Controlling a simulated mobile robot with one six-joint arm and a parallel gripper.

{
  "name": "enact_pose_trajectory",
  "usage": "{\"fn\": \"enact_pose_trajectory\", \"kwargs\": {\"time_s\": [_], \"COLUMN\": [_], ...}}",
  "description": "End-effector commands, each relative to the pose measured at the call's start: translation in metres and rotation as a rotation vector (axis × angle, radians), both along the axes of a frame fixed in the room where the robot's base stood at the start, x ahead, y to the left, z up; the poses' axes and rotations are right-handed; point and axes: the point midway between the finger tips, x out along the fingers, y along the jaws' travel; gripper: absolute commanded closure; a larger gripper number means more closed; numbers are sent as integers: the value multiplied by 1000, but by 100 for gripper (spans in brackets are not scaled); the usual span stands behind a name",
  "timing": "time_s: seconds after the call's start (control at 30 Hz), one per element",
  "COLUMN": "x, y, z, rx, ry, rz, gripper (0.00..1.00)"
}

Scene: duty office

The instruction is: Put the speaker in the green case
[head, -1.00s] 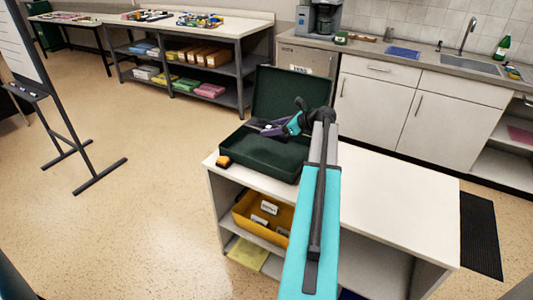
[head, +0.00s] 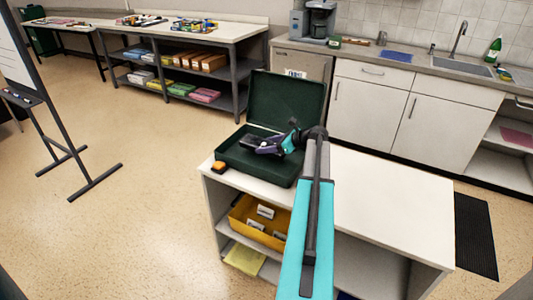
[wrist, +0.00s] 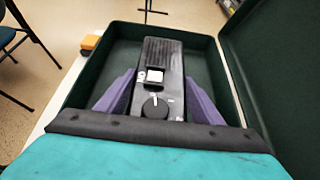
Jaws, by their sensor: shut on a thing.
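The green case (head: 290,100) stands open on the white counter, its lid raised at the back; it fills much of the wrist view (wrist: 95,88). My gripper (head: 262,147) is shut on the speaker, a black box with a grille, a dial and a pale square (wrist: 157,50). The purple fingers (wrist: 160,97) hold it on both sides. The speaker is over the case's open tray, within its rim as seen from the wrist; in the head view it is small and dark (head: 249,141). I cannot tell whether it touches the case floor.
An orange-and-black item (head: 219,167) lies on the counter beside the case's left corner. The counter (head: 390,200) is bare to the right. A yellow bin (head: 240,213) with white-labelled items sits on the shelf below.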

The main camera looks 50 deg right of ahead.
Motion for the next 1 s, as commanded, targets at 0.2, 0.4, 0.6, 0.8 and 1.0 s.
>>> {"fn": "enact_pose_trajectory", "kwargs": {"time_s": [0.2,0.4,0.6,0.8,1.0], "x": [1,1,1,1,1], "y": [0,0,1,1,1], "z": [-4,-23,-35,-36,-38], "rx": [1,1,1,1,1], "ry": [-2,-2,-2,-2,-2], "rz": [0,0,1,1,1], "gripper": [80,80,80,80,80]}}
